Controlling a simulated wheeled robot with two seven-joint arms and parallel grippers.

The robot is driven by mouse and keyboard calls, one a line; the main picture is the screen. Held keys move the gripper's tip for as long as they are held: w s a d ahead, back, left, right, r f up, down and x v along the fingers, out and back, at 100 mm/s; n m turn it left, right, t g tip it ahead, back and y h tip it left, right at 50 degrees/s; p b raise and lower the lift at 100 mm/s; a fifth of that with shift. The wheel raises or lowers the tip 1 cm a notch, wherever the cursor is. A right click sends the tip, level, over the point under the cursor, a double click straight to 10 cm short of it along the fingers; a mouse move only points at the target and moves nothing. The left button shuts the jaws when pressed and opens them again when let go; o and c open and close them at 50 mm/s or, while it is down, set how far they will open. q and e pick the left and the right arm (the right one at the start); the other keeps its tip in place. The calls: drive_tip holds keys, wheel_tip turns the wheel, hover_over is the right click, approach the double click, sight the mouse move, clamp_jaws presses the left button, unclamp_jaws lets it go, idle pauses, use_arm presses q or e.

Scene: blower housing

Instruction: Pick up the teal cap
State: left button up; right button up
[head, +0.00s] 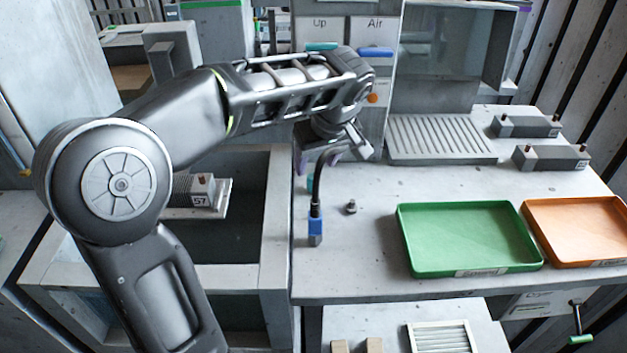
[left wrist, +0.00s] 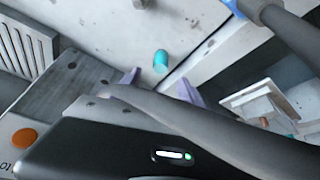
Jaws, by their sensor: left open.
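The teal cap (left wrist: 161,61) is a small cylinder on the pale grey bench top, near the bench's left edge. In the head view a sliver of teal (head: 310,183) shows below my left gripper, mostly hidden by it and the dark hose. My left gripper (head: 318,163) points down above that spot. In the left wrist view its purple fingertips (left wrist: 161,84) are apart, and the cap appears just beyond the gap between them. The gripper is open and holds nothing. My right gripper is not in view.
A dark hose with a blue end (head: 316,226) hangs close beside the gripper. A small dark knob (head: 351,207) stands right of it. A green tray (head: 470,269) and an orange tray (head: 585,262) lie farther right. A deep bin (head: 277,215) opens left of the bench.

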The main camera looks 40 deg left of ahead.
sight(313, 176)
use_arm(q)
drive_tip(key=shift+w+a+f, duration=0.1)
drive_tip(key=shift+a+f, duration=0.1)
drive_tip(key=shift+f, duration=0.3)
drive_tip(key=x, duration=0.5)
drive_tip(key=shift+d+f+p, duration=0.15)
drive_tip(key=shift+f+p, duration=0.05)
drive_tip(key=shift+p, duration=0.1)
drive_tip(key=shift+c, duration=0.4)
clamp_jaws()
